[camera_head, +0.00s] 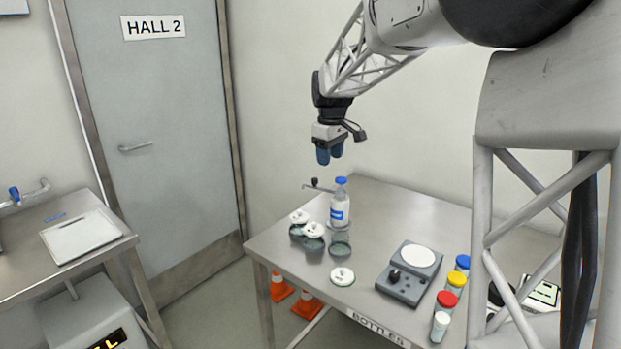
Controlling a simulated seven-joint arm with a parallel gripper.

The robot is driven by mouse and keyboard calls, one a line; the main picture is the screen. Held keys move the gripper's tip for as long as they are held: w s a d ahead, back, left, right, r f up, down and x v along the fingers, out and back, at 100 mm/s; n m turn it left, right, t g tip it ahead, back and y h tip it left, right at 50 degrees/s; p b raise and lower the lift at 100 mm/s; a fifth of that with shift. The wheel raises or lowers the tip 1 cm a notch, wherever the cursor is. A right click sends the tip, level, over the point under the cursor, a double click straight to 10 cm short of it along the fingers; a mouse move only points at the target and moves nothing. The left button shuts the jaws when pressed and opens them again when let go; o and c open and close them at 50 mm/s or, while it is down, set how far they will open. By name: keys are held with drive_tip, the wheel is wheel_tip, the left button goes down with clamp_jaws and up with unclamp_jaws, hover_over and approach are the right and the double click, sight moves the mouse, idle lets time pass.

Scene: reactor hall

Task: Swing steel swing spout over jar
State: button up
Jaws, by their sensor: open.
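A thin steel bar with a dark knob (315,184), which looks like the swing spout, shows at the back left of the bottle table. Its right end meets or passes behind a blue-capped bottle (340,208); I cannot tell which. An open, greenish glass jar (340,248) stands in front of the bottle. Two more jars with white lids (299,216) (313,230) stand to its left. I cannot tell whether the spout's outlet is over any jar. My gripper (329,154) is open and empty, blue fingertips down, above the spout and bottle.
A loose white lid (342,276) lies near the front edge of the table (400,212). A grey device with a round white plate (418,256) and several colour-capped containers (447,300) stand to the right. A blue-handled tap (15,195) is on the left bench.

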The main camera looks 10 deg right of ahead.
sight(315, 179)
drive_tip(key=w+f+n, duration=0.1)
drive_tip(key=w+f, duration=0.1)
drive_tip(key=w, duration=0.3)
drive_tip(key=w+a+f+n, duration=0.1)
drive_tip(key=w+f, duration=0.1)
drive_tip(key=w, duration=0.3)
drive_tip(key=w+a+f+n, duration=0.1)
drive_tip(key=w+f, duration=0.1)
drive_tip(key=w, duration=0.3)
drive_tip(key=shift+w+f+g, duration=0.2)
drive_tip(key=shift+f+g, duration=0.1)
drive_tip(key=shift+f, duration=0.1)
drive_tip(key=shift+f, duration=3.8)
clamp_jaws()
